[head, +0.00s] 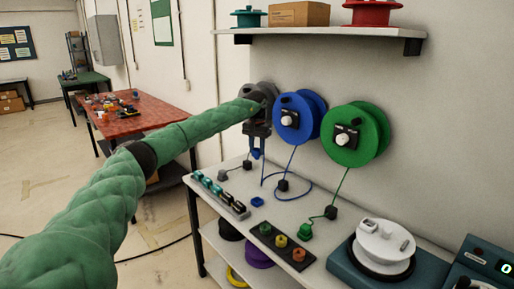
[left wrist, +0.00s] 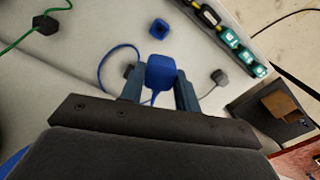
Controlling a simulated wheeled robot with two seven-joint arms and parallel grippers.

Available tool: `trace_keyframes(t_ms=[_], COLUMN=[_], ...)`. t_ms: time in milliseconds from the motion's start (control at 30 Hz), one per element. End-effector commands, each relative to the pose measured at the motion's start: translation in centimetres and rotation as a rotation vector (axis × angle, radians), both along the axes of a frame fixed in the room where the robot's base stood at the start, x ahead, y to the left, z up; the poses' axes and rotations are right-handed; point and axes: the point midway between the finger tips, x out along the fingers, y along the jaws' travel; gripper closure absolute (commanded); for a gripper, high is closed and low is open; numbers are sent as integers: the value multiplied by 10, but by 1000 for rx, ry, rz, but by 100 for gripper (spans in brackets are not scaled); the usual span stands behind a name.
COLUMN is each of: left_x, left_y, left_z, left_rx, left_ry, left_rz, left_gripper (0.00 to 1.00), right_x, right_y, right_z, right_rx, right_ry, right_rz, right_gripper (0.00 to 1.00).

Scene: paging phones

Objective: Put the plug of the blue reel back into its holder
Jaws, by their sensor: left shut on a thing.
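My left gripper (head: 257,147) is shut on the blue plug (left wrist: 161,71) and holds it above the bench. The plug also shows below the fingers in the head view (head: 256,154). The blue holder (head: 257,202), a small square block with a dark opening, sits on the bench below and apart from the plug; it also shows in the left wrist view (left wrist: 159,29). The blue reel (head: 294,119) is on the wall right of the gripper. Its blue cable (head: 305,188) runs down past a black block and loops on the bench. My right gripper is not in view.
The green reel (head: 355,134) hangs on the right, with a green plug (head: 305,231) on the bench. A strip of teal and dark pieces (head: 219,193), a dark tray with coloured knobs (head: 281,245) and a white round device (head: 384,245) stand around the blue holder.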

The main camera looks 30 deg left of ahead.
Motion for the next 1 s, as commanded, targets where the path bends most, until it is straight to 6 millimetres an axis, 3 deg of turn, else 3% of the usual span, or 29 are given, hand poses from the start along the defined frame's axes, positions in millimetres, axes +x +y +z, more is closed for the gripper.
trace_keyframes(t_ms=[1000], left_x=[0], left_y=[0], left_z=[-50], left_rx=[0], left_ry=[0], left_rz=[0], left_gripper=[87], right_x=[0], right_y=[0], right_z=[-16], right_rx=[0], right_ry=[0], right_rz=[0], right_gripper=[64])
